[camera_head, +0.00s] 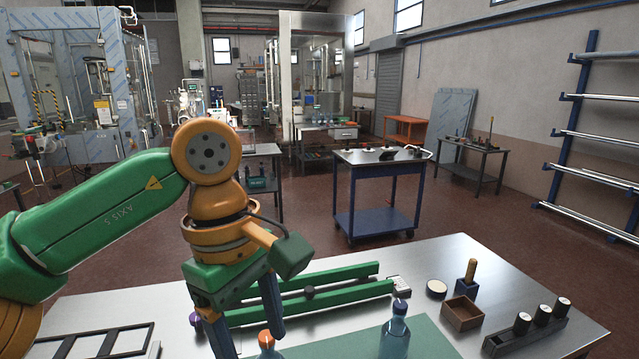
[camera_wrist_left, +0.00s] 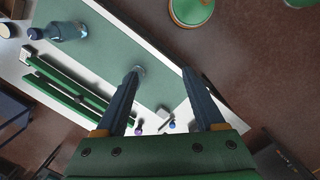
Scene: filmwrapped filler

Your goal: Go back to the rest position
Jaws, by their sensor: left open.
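My left gripper (camera_head: 252,343) hangs over the near part of the metal table, fingers pointing down and apart. In the left wrist view its two fingers (camera_wrist_left: 159,72) are spread with nothing gripped between them. A bottle with an orange cap (camera_head: 266,340) shows beside the fingers in the head view, its lower part cut off by the frame edge. A bottle also shows in the left wrist view (camera_wrist_left: 68,32). My right gripper is out of view.
Green rails (camera_head: 330,302) lie across the table behind the gripper. A black frame (camera_head: 105,341) lies at left. A wooden box (camera_head: 462,313) and a rack of dark cylinders (camera_head: 525,335) stand at right. A blue cart (camera_head: 375,190) stands beyond the table.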

